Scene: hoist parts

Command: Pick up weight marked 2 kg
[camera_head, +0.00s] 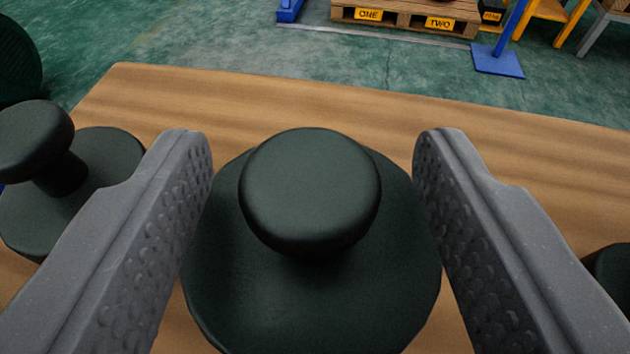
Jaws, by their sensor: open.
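A dark green weight (310,290) with a round knob (310,185) on top stands upright on the wooden table, in the middle of the view. My gripper (312,150) is open, with one grey finger on each side of this weight. The knob sits between the fingers with clear gaps on both sides. A second dark weight (60,180) with a similar knob stands at the left, partly behind the left finger. Part of a third dark object (612,275) shows at the right edge. No mass marking is visible on any of them.
The wooden table (300,98) is bare behind the middle weight. Beyond it, on the green floor, are a pallet (400,12) with signs "ONE" and "TWO" and a blue post with a foot plate (497,60). A dark round object (15,60) is at the upper left.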

